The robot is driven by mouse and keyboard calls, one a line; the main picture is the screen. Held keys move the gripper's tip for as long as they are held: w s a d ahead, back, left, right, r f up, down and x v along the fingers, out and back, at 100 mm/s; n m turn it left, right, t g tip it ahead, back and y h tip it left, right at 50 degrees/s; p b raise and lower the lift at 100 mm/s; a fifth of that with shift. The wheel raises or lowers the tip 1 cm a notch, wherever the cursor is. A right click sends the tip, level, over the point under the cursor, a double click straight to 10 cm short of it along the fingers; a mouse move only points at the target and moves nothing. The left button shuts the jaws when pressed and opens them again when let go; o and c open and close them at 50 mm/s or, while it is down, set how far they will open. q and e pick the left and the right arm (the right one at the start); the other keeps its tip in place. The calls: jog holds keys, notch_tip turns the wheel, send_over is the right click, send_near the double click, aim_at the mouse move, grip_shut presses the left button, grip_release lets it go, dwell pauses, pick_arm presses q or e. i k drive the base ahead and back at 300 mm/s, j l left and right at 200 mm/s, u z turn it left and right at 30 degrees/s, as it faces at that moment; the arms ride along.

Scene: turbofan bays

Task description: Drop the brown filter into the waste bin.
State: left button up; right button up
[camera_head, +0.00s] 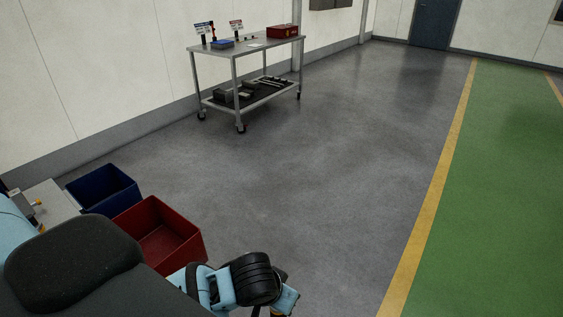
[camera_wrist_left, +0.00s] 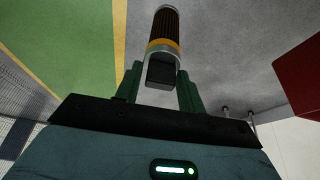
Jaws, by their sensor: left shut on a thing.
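The brown filter (camera_wrist_left: 165,27) shows in the left wrist view as a ribbed brown cylinder with an orange band, a silver collar and a dark square end. My left gripper (camera_wrist_left: 160,76) is shut on it at the dark end, and the filter sticks out beyond the fingers. Grey floor lies behind it. In the head view a red open bin (camera_head: 158,234) stands on the floor at lower left, empty as far as I see. A blue open bin (camera_head: 103,189) stands beside it. Which one is the waste bin is not marked. The filter and right gripper are not visible in the head view.
A wheeled metal cart (camera_head: 246,48) with small parts, signs and a red box (camera_head: 283,31) stands by the wall. A pale surface (camera_head: 47,207) lies left of the bins. The grey floor is open, with a yellow line (camera_head: 433,200) and green floor (camera_head: 500,190) at right.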

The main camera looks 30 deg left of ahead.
aim_at(157, 253)
jog(key=i+u, duration=0.2)
jog(key=i, duration=0.35)
jog(key=i+l+u, duration=0.2)
jog(key=i, duration=0.35)
jog(key=i+j+u, duration=0.1)
jog(key=i+u, duration=0.25)
jog(key=i, duration=0.15)
jog(key=i+u, duration=0.7)
jog(key=i, duration=0.25)
jog(key=i+l+u, duration=0.15)
jog(key=i+u, duration=0.15)
jog(key=i, duration=0.3)
jog(key=i+u, duration=0.25)
jog(key=i, duration=0.45)
jog(key=u, duration=3.35)
